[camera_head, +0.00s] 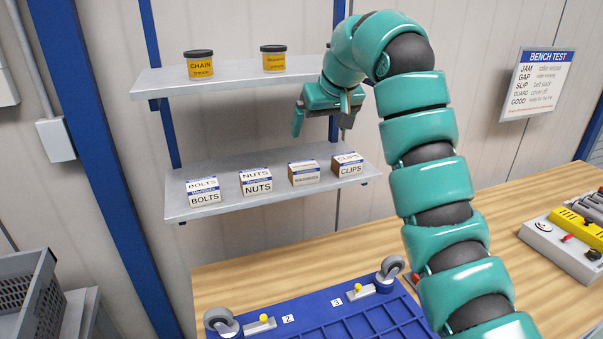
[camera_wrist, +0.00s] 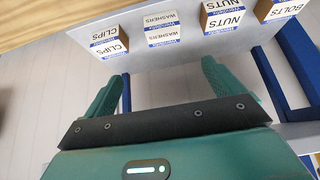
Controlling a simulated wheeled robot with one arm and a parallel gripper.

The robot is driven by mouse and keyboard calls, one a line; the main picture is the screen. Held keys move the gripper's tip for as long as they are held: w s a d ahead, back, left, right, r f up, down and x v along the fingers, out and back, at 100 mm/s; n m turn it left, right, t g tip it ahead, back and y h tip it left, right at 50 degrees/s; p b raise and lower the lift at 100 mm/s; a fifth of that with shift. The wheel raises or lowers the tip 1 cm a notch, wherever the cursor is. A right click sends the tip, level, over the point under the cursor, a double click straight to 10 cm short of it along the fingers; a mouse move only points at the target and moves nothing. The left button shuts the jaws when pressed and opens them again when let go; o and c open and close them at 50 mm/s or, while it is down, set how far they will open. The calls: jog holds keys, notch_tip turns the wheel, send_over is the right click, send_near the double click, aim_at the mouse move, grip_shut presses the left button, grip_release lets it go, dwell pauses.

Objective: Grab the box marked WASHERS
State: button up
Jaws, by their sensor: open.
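The WASHERS box (camera_head: 304,173) is a small box with a white label and blue stripe on the lower shelf (camera_head: 227,202), between the NUTS box (camera_head: 256,182) and the CLIPS box (camera_head: 347,164). In the wrist view the WASHERS box (camera_wrist: 163,29) appears upside down, beyond the fingertips and roughly centred between them. My gripper (camera_head: 322,124) is open and empty, in front of the shelves and above the level of the lower boxes. Its two teal fingers (camera_wrist: 158,80) show apart in the wrist view, with nothing between them.
A BOLTS box (camera_head: 204,191) stands at the lower shelf's left. The upper shelf (camera_head: 230,76) holds a CHAIN can (camera_head: 200,65) and another yellow can (camera_head: 273,58). Below are a wooden bench (camera_head: 225,277), a blue tray (camera_head: 330,330) with casters, and a grey crate (camera_head: 38,300) at left.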

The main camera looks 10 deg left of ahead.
jog(key=f+b, duration=0.1)
jog(key=p, duration=0.4)
send_over(304, 165)
jog(key=s+d, duration=0.2)
notch_tip(304, 165, down, 8)
jog(key=shift+w+r, duration=0.1)
jog(key=shift+r, duration=0.05)
jog(key=shift+w+a+f, duration=0.1)
jog(key=shift+w+f, duration=0.1)
jog(key=shift+f, duration=0.3)
jog(key=shift+w+a+f+p, duration=0.15)
jog(key=shift+a+f+p, duration=0.3)
jog(key=shift+p, duration=0.65)
jog(key=p+x, duration=0.2)
jog(key=x, duration=0.1)
jog(key=shift+s+f, duration=0.15)
jog(key=shift+s, duration=0.1)
jog(key=shift+w+f, duration=0.25)
jog(key=shift+f, duration=0.25)
jog(key=c, duration=1.3)
jog(key=shift+r, duration=0.15)
